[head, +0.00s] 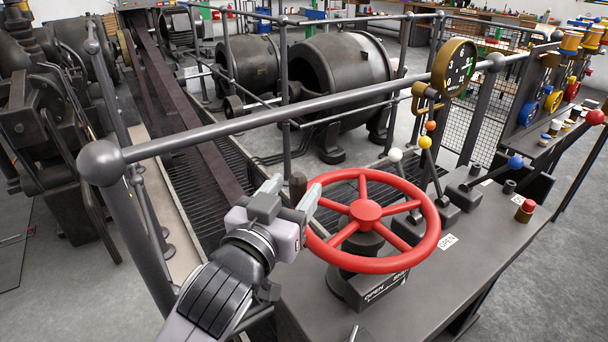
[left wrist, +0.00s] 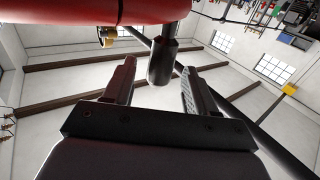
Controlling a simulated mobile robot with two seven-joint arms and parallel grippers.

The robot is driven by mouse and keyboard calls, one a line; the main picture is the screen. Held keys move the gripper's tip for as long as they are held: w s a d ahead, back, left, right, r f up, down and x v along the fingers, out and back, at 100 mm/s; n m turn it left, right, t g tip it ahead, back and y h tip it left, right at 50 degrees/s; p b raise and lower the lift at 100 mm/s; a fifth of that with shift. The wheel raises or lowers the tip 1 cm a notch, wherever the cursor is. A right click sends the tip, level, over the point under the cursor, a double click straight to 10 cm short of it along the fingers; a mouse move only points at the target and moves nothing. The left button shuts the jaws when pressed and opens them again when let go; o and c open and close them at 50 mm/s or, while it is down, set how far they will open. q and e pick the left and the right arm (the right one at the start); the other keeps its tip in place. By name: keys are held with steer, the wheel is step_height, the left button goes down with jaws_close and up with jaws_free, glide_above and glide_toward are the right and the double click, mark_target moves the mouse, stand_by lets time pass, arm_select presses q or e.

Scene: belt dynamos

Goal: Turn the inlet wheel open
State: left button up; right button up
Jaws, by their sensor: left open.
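The red inlet wheel (head: 366,210) lies nearly flat on a dark pedestal on the grey console, with "OPEN" and "SHUT" lettering on the pedestal's front (head: 380,290). A dark upright handle (head: 298,183) stands at the wheel's left rim. My left gripper (head: 291,197) is open at that rim. In the left wrist view, the handle (left wrist: 161,62) hangs between the two spread fingers of my left gripper (left wrist: 159,72), with gaps beside it. The red rim (left wrist: 90,10) fills the top left there. Contact with the handle cannot be told.
A grey guard rail (head: 300,105) runs behind the wheel. A round brass gauge (head: 455,68) and levers with white, yellow and blue (head: 516,161) knobs stand to the wheel's right. A red button (head: 526,207) sits farther right. The console's front right is clear.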

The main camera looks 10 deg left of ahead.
mark_target(303, 178)
arm_select(q)
steer(key=shift+w+d, duration=0.25)
steer(key=shift+w, duration=0.85)
steer(key=shift+w+d, duration=0.2)
steer(key=shift+w, duration=0.85)
jaws_close()
